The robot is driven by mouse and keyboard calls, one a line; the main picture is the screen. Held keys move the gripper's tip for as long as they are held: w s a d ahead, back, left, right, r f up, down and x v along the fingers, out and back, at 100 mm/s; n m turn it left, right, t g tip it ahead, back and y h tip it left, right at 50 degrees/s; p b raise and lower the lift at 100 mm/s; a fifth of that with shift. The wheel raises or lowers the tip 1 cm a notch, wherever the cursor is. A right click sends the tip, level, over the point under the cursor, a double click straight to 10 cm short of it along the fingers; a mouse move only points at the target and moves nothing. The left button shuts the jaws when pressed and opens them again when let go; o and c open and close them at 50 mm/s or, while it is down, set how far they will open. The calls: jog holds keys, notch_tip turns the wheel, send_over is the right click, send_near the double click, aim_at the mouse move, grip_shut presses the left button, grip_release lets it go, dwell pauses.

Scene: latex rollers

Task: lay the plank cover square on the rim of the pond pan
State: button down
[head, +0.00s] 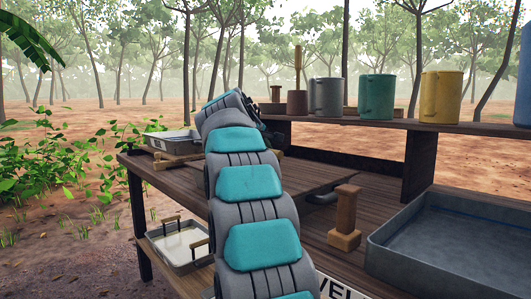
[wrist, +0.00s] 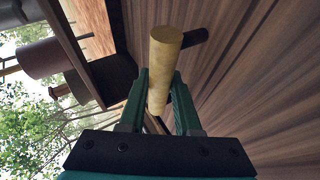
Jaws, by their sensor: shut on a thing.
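My gripper (wrist: 160,85) shows in the wrist view with its green fingers closed on a pale round wooden bar (wrist: 165,45). I cannot tell whether the bar is the plank cover's handle. In the head view my arm hides the gripper. A flat wooden panel (head: 315,172) with a visible edge lies on the bench, partly behind my arm; it may be the plank cover. A large grey metal pan (head: 378,247) with a bluish inside stands at the right, its top open; it looks like the pond pan.
A wooden block with an upright grip (head: 345,212) stands between my arm and the pan. A dark curved handle (head: 322,198) lies by the panel. Several mugs, including a green one (head: 376,95), line the raised shelf. Smaller trays (head: 172,142) are at the left.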

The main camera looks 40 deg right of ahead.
jog(key=shift+f, duration=0.15)
jog(key=c, duration=0.5)
grip_release()
jog(key=shift+v, duration=3.85)
notch_tip(320, 180, up, 5)
jog(key=p, duration=0.5)
